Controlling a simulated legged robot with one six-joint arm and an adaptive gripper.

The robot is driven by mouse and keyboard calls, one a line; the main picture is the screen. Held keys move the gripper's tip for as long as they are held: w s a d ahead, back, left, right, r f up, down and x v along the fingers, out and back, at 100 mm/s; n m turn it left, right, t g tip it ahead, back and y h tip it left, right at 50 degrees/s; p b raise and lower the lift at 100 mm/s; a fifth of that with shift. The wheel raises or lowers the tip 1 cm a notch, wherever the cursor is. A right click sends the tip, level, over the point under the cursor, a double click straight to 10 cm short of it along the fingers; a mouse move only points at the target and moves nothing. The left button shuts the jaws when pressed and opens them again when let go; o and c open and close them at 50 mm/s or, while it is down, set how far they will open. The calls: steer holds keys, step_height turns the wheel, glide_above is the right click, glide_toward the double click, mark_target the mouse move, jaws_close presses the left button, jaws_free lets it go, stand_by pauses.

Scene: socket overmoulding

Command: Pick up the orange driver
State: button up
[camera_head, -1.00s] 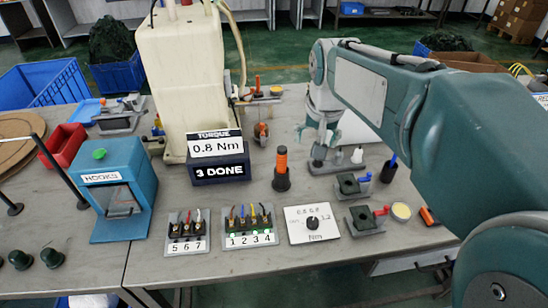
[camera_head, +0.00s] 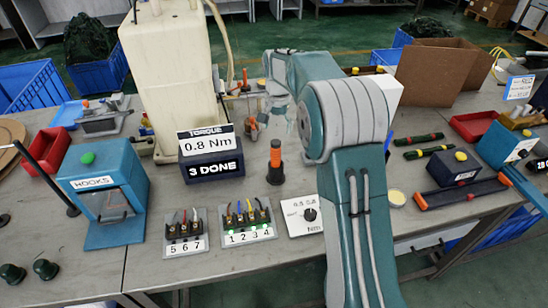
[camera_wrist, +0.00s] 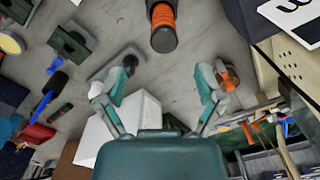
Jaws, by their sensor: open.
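In the head view my arm covers part of the table right of the driver, and my gripper is mostly hidden there.
The torque display (camera_head: 210,158) reads 0.8 Nm and 3 DONE. Terminal blocks (camera_head: 249,220) and (camera_head: 186,232) and a dial plate (camera_head: 304,215) lie near the front edge. The blue HOOKS box (camera_head: 102,190) stands left. A tall cream machine (camera_head: 165,80) stands behind the display.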

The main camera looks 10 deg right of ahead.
mark_target(275, 150)
step_height(275, 150, down, 4)
steer(key=shift+f, duration=0.1)
steer(key=f, duration=0.5)
steer(key=shift+w+a+f, duration=0.2)
steer(key=shift+f, duration=0.1)
jaws_close()
